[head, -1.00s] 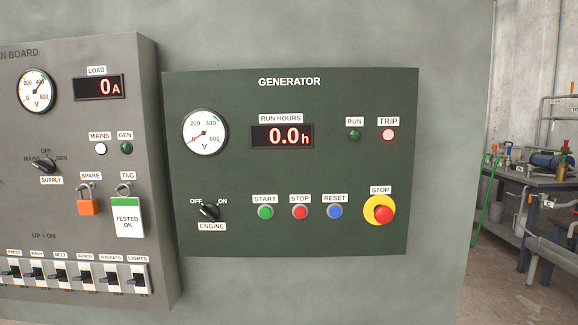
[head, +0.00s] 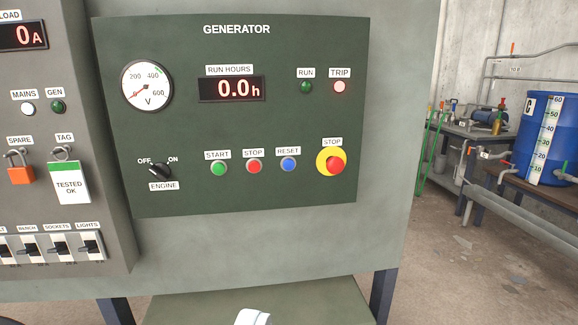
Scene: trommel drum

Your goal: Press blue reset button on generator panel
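The blue reset button (head: 288,165) is on the dark green generator panel (head: 240,120), under the label RESET. It sits right of the red stop button (head: 254,166) and the green start button (head: 219,168). A red mushroom stop on a yellow ring (head: 320,158) is to its right. The trip lamp (head: 340,86) is lit pale red, and the run lamp (head: 306,87) looks dark green. The engine switch (head: 160,170) is below the gauge. I see no gripper fingers, and nothing covers the button.
A grey supply board (head: 95,130) juts out on the left. A flat green surface (head: 310,300) lies below the cabinet. A white rounded piece (head: 253,317) shows at the bottom edge; I cannot tell what it is. A blue drum (head: 520,130) stands at the far right.

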